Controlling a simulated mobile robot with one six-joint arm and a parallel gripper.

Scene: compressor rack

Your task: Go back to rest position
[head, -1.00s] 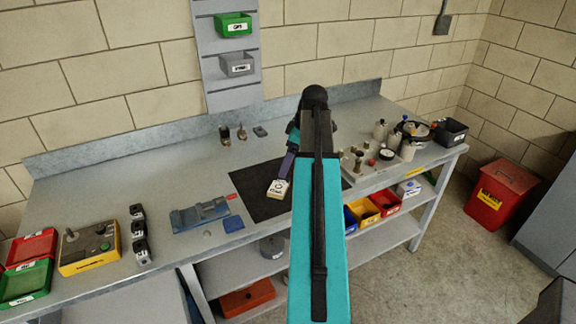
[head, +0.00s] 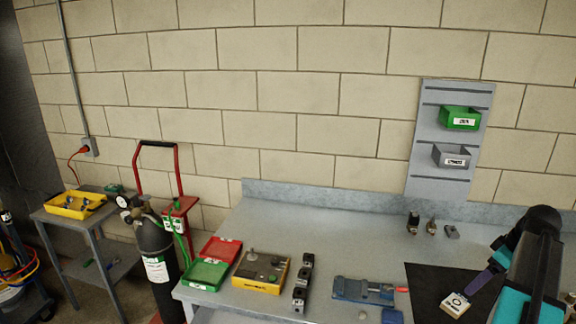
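My arm (head: 535,275), teal and black, reaches over the bench at the right edge of the head view. A slim purple piece (head: 486,282) runs down from beside its black joint toward a small cream block with a dark ring (head: 456,304), over the black mat (head: 425,278). I cannot tell whether the purple piece belongs to my gripper or touches the block. My gripper's fingers cannot be made out, so their opening is unclear.
The grey workbench (head: 330,235) holds a yellow control box (head: 262,271), red (head: 220,250) and green (head: 206,274) trays, and a blue-grey vise (head: 364,291). A gas cylinder (head: 155,245) on a red cart stands left of the bench. A side table (head: 88,218) carries a yellow tray (head: 75,205).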

